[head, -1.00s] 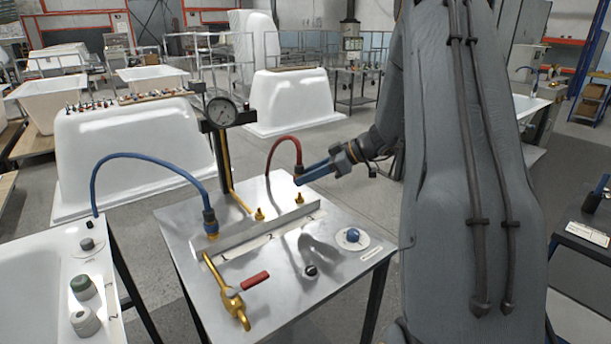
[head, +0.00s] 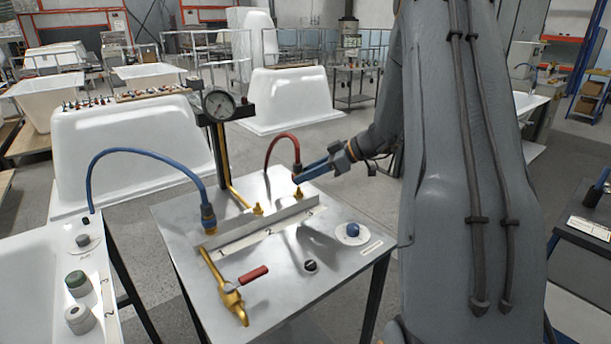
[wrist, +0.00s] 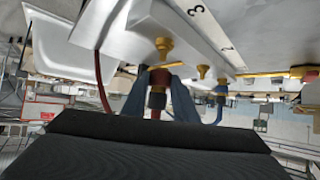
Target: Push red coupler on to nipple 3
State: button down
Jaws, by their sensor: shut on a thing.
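My gripper (head: 297,176) has blue fingers shut on the red coupler (head: 297,168) at the end of the red hose. In the wrist view, which looks upside down, the coupler (wrist: 157,88) sits between the two fingers (wrist: 157,80). Brass nipple 3 (head: 299,193) stands on the angled rail just below the coupler. It also shows in the wrist view (wrist: 163,46), near the "3" label. The coupler is roughly in line with the nipple and close to it.
The bare brass nipple 2 (head: 258,208) stands to the left. A blue coupler (head: 208,217) with a blue hose sits at the rail's left end. A pressure gauge (head: 219,105), a red-handled valve (head: 252,274) and a blue knob (head: 352,230) are on the steel table (head: 290,310).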

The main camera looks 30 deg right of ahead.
jog(key=shift+s+m+t+h+b, duration=0.1)
jog(key=shift+m+t+h+b, duration=0.7)
jog(key=shift+b, duration=1)
dwell(0.4)
jog(key=shift+s+b, duration=0.1)
jog(key=shift+b, duration=0.6)
dwell(0.6)
jog(key=shift+a+f+b, duration=0.1)
jog(key=shift+f+b, duration=1.35)
jog(key=shift+b, duration=0.8)
jog(key=c, duration=1.4)
grip_release()
jog(key=shift+o, duration=0.2)
jog(key=b+v, duration=0.1)
jog(key=v, duration=0.6)
jog(key=shift+s+d+r, duration=0.2)
jog(key=shift+d, duration=0.15)
